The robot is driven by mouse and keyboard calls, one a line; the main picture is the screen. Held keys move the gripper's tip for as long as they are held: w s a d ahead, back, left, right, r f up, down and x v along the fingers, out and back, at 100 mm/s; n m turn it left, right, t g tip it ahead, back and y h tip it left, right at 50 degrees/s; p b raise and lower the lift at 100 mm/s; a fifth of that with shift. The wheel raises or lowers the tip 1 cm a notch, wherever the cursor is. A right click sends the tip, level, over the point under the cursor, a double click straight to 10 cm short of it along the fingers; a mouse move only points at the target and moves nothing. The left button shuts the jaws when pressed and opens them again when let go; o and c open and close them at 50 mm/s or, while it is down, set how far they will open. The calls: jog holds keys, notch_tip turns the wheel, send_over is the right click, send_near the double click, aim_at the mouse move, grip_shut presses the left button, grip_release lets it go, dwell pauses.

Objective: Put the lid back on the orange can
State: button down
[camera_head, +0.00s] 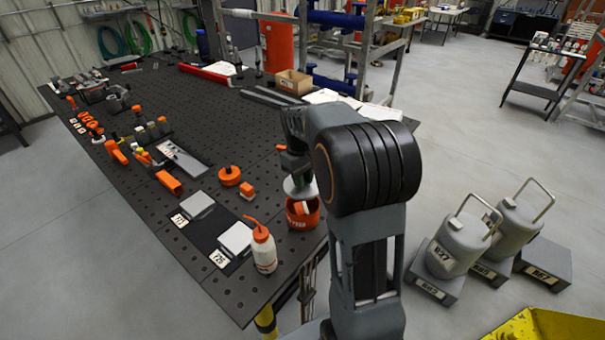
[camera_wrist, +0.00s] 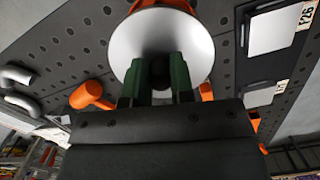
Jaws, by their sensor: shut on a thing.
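The orange can (camera_head: 303,220) stands near the right edge of the dark perforated table in the head view. The lid (camera_head: 296,188) is a pale silvery disc just above the can's mouth. In the wrist view the lid (camera_wrist: 150,40) is large, and a piece of orange, likely the can (camera_wrist: 165,4), shows past its far edge. My gripper (camera_wrist: 160,80) has green fingers shut on the middle of the lid. In the head view my arm partly hides the gripper and lid. Whether the lid touches the can's rim I cannot tell.
A white bottle with an orange nozzle (camera_head: 263,250) stands close to the can's left front. A round orange piece (camera_head: 229,176) and a small orange block (camera_head: 246,190) lie left of it. Two pale plates with number tags (camera_head: 236,239) lie nearby. Grey canisters (camera_head: 458,244) stand on the floor at right.

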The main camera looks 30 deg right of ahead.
jog(key=shift+s+f+b, duration=0.1)
jog(key=shift+f+b, duration=1.8)
jog(key=shift+f, duration=0.35)
jog(key=shift+f+b, duration=0.5)
jog(key=shift+f, duration=0.4)
jog(key=shift+f+p, duration=0.15)
jog(key=shift+p, duration=0.25)
dwell(0.5)
jog(key=shift+c, duration=2.1)
grip_release()
